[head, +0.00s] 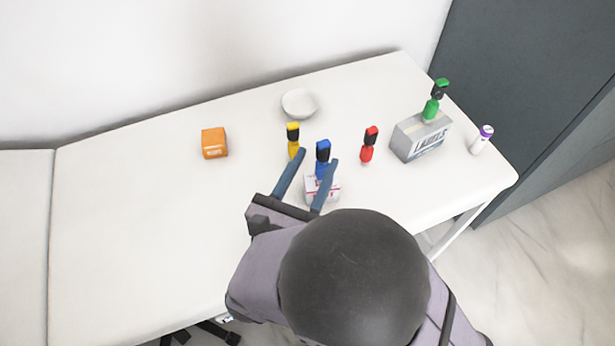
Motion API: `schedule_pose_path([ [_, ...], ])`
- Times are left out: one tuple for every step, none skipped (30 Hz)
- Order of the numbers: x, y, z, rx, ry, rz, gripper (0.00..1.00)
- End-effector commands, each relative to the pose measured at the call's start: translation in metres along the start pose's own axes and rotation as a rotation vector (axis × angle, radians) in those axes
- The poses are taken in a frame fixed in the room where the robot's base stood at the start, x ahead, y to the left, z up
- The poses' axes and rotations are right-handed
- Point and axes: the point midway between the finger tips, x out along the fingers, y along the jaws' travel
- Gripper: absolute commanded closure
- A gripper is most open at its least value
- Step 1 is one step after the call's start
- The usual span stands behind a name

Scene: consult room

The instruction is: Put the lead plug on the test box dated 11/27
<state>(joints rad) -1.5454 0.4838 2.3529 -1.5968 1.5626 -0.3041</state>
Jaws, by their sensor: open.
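The blue one (323,158) is on or just behind a small white box with red marks (333,190). The yellow one (292,142) and the red one (369,147) stand to either side of it. The green one (434,106) stands on a grey-white box lettered "LABELS" (421,139). I cannot read a date on any box or tell which piece is the lead plug. My gripper (319,157) is open; its fingers appear either side of the blue plug, partly covering the small box. Contact cannot be judged.
An orange box (214,143) lies left on the white table (130,220), and a white bowl (299,103) stands at the back. The table's left part is clear.

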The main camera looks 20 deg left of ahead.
Motion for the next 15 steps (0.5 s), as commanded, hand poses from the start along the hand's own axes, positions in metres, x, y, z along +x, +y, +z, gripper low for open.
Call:
schedule_pose_path([
  [-0.008, 0.001, 0.0, 0.0, 0.0, 0.004, 0.58],
  [-0.011, 0.001, 0.0, 0.0, 0.0, 0.004, 0.58],
  [-0.015, 0.001, 0.0, 0.0, 0.0, 0.003, 0.58],
  [-0.018, 0.001, 0.0, 0.0, -0.001, 0.002, 0.58],
  [-0.02, 0.001, 0.0, 0.0, -0.001, 0.003, 0.58],
  [-0.023, 0.0, 0.0, 0.0, -0.001, 0.002, 0.58],
  [-0.025, 0.0, 0.0, 0.0, 0.0, 0.001, 0.58],
  [-0.026, 0.0, 0.0, 0.0, 0.0, 0.001, 0.58],
  [-0.027, 0.0, 0.0, 0.0, 0.0, 0.001, 0.58],
  [-0.028, 0.0, 0.0, -0.001, 0.0, 0.001, 0.58],
  [-0.029, 0.0, 0.0, -0.001, 0.0, 0.001, 0.58],
  [-0.029, 0.0, 0.0, -0.001, 0.0, 0.0, 0.58],
  [-0.029, 0.0, 0.0, -0.001, 0.0, 0.0, 0.58],
  [-0.029, 0.0, 0.0, -0.001, 0.0, 0.0, 0.58],
  [-0.029, 0.0, 0.0, -0.001, 0.0, -0.001, 0.58],
])
